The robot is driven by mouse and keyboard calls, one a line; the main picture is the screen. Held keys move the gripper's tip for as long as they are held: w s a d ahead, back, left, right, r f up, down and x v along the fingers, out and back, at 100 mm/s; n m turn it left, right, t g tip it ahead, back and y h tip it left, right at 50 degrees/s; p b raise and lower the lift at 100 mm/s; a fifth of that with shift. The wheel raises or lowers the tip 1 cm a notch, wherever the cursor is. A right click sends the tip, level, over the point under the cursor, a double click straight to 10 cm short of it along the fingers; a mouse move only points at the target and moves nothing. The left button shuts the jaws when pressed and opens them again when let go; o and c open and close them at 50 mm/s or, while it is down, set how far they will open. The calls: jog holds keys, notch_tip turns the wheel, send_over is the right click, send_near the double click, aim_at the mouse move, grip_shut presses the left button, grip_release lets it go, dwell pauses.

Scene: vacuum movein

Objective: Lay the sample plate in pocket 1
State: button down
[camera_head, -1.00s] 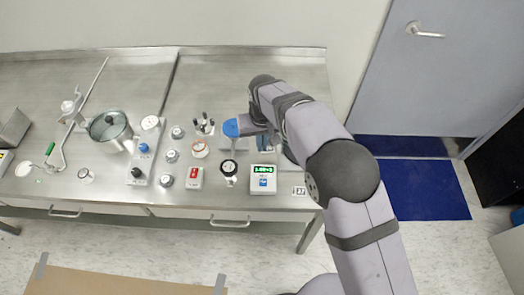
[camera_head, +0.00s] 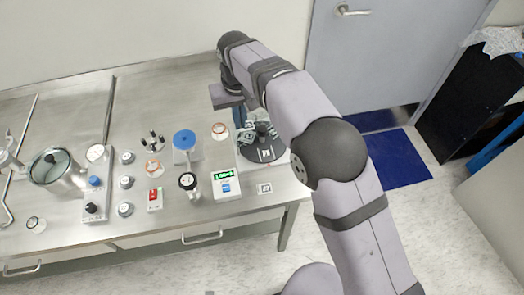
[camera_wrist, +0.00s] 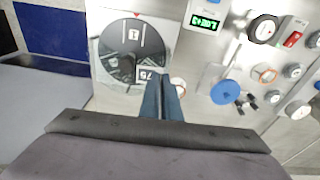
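A dark round disc (camera_head: 268,150) sits on a light base at the right end of the bench. It carries a white tag marked 1 between two pale lines, also seen on the disc in the wrist view (camera_wrist: 122,38). A second tag and grey parts lie on its near side in the wrist view, partly beside my fingers. My gripper (camera_wrist: 162,80) is above the bench by the disc's edge; its blue fingers are together, with no plate visible between them. In the head view its fingers (camera_head: 239,116) point down. I cannot tell which item is the sample plate.
A glass-lidded pot (camera_head: 52,166) is further left.

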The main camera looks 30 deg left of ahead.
jog(key=w+d+r+m, duration=0.1)
jog(key=w+d+r, duration=0.1)
jog(key=w+d, duration=0.45)
jog(key=s+n, duration=0.1)
jog(key=n, duration=0.5)
jog(key=s+d+f+n+g, duration=0.1)
jog(key=s+n, duration=0.1)
jog(key=n, duration=0.4)
jog(key=s+d+n+g, duration=0.1)
jog(key=s+n, duration=0.1)
jog(key=n, duration=0.4)
jog(key=shift+d+f, duration=0.1)
jog(key=shift+f, duration=0.3)
jog(key=shift+f+p, duration=1.55)
jog(key=shift+f, duration=3.45)
jog(key=shift+f, duration=0.15)
jog(key=c, duration=2)
grip_release()
